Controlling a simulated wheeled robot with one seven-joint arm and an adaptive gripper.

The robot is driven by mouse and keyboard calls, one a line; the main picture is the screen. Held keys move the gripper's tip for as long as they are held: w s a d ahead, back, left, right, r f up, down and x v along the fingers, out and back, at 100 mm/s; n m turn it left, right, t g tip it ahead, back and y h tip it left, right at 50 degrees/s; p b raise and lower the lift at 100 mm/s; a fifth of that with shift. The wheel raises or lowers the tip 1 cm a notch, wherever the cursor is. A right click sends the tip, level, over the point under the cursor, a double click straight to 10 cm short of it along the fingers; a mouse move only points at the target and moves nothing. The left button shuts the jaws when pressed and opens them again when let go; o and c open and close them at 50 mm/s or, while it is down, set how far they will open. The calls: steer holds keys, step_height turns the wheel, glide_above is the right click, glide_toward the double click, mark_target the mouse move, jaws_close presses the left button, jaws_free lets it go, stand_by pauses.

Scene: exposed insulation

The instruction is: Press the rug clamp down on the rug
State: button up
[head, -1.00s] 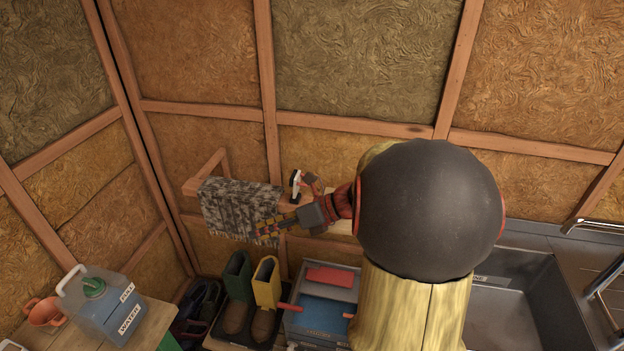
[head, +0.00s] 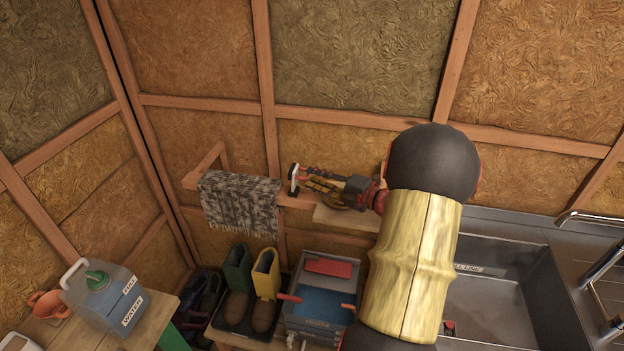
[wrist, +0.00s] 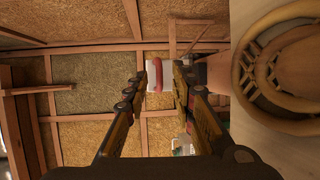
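The rug (head: 238,203), grey and shaggy, hangs over a wooden rail at the left in the head view. The rug clamp (head: 294,178), a pale plate with a dark edge, stands upright just right of the rug on the rail. In the wrist view the clamp (wrist: 158,76) shows as a white plate with a red handle between my fingertips. My gripper (head: 312,180) points left at the clamp from the right; it also shows in the wrist view (wrist: 160,79). Its fingers are apart, and I cannot tell whether either touches the handle.
A round wicker piece (wrist: 285,75) lies on a pale wooden shelf (head: 345,218) close beside my gripper. Boots (head: 265,285) and a blue-topped box (head: 322,290) stand below. A water jug (head: 105,290) is on a table at lower left. A sink (head: 500,300) is at right.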

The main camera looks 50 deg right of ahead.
steer(key=shift+w+a+f, duration=0.1)
steer(key=shift+w, duration=0.7)
steer(key=c, duration=0.3)
jaws_close()
